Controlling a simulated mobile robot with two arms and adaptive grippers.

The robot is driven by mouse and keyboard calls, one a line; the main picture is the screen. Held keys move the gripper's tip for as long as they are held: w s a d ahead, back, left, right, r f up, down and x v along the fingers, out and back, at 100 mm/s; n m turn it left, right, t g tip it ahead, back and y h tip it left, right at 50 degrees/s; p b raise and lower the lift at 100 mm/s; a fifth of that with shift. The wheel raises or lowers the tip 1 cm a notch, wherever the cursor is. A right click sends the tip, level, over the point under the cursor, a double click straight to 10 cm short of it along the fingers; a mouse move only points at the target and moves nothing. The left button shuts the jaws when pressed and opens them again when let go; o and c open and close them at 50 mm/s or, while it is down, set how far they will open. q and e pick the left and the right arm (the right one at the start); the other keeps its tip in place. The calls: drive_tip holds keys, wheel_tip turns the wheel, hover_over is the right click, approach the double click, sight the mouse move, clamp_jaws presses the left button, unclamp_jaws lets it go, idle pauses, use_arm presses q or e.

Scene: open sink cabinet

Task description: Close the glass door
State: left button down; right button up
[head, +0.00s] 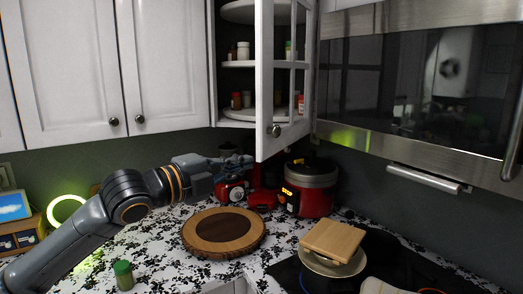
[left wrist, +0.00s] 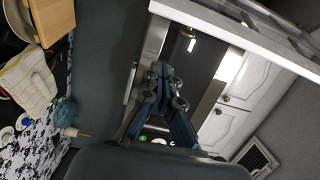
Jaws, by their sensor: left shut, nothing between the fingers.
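The glass door (head: 265,85) is white-framed with panes and a round knob (head: 276,130). It stands open on the corner upper cabinet in the head view, swung out toward me, with the shelves showing to its left. My left gripper (head: 243,161) is beside the door's lower left corner, at about the height of its bottom edge. I cannot tell whether it touches the door. In the left wrist view its fingers (left wrist: 166,80) are together and hold nothing. My right gripper is not in view.
Shelves hold small jars (head: 243,51). Closed white cabinet doors (head: 68,60) are on the left and a microwave (head: 420,90) on the right. Below are a red cooker (head: 312,188), a round wooden board (head: 223,232) and a green-capped jar (head: 123,275) on the counter.

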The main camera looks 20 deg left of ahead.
sight(260, 150)
use_arm(q)
drive_tip(key=shift+m, duration=0.3)
drive_tip(key=w+p, duration=0.2)
drive_tip(key=w, duration=0.1)
drive_tip(key=w+d+p, duration=0.1)
drive_tip(key=w+p, duration=0.1)
drive_tip(key=w, duration=0.1)
drive_tip(key=w+p, duration=0.2)
drive_tip(key=w, duration=0.1)
drive_tip(key=shift+d+r, duration=0.15)
drive_tip(key=shift+r, duration=0.1)
drive_tip(key=shift+a+p, duration=0.2)
drive_tip(key=shift+p, duration=0.1)
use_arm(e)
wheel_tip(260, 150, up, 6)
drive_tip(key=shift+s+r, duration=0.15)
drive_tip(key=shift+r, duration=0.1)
use_arm(q)
drive_tip(key=shift+d, duration=0.15)
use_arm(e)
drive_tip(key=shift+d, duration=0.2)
